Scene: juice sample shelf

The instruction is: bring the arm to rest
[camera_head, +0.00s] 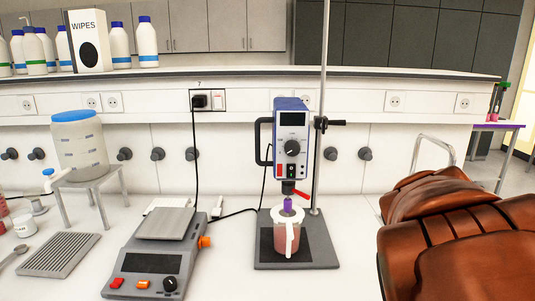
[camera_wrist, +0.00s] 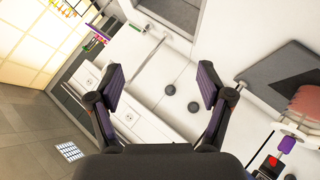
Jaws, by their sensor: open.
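My gripper (camera_wrist: 160,88) shows in the wrist view with its two dark, purple-padded fingers spread wide. Nothing is between them, and they touch nothing that I can see. The wrist view is strongly tilted, with the wall panel and its black knobs beyond the fingers. My brown-orange arm (camera_head: 455,235) fills the right side of the head view, at the right of the bench. The gripper itself is outside the head view.
An overhead stirrer (camera_head: 291,140) stands mid-bench, above a pink-filled beaker (camera_head: 280,240); the beaker also shows at the wrist view's right edge (camera_wrist: 307,101). A scale (camera_head: 150,262), a grey rack (camera_head: 60,254) and a tank (camera_head: 78,145) are left. Bench between stirrer and arm is clear.

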